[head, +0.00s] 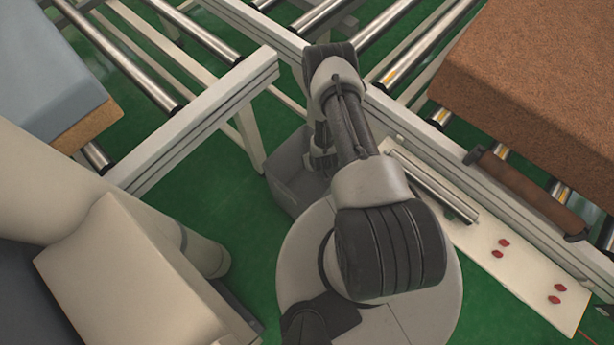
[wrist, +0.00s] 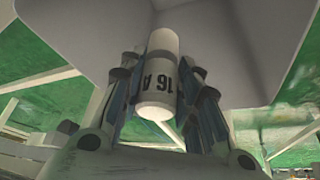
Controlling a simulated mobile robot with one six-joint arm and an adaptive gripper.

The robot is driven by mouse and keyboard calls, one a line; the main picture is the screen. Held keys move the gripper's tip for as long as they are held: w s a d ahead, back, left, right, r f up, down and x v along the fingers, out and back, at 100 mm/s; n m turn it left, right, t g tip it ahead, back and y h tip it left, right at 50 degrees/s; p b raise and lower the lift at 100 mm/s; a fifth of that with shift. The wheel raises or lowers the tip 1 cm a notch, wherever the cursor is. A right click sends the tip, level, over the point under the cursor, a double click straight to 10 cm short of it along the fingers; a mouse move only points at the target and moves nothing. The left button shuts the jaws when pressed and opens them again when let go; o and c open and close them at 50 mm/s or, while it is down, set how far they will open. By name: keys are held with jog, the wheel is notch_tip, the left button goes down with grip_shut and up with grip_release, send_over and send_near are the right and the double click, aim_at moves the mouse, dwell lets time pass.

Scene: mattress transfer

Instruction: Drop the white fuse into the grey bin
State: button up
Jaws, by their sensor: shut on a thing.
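The white fuse (wrist: 160,80) is marked "16 A" in black. In the wrist view it sits between the two fingers of my gripper (wrist: 165,95), which is shut on it. The grey bin (head: 287,182) stands low in the middle of the head view, partly hidden behind my arm. In the head view my arm reaches over the bin's right side, and my gripper and the fuse are mostly hidden there. A large pale grey surface fills the top of the wrist view beyond the fuse; I cannot tell whether it is the bin.
A white panel (head: 530,275) with several small red pieces (head: 498,254) lies at the lower right. Roller conveyors (head: 205,125) with pale frames run left and right of the bin. A brown block (head: 540,75) and a blue-grey mattress (head: 50,80) rest on them. Green floor (head: 225,180) shows between.

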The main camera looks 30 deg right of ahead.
jog(key=o, duration=1.2)
jog(key=v, duration=1.2)
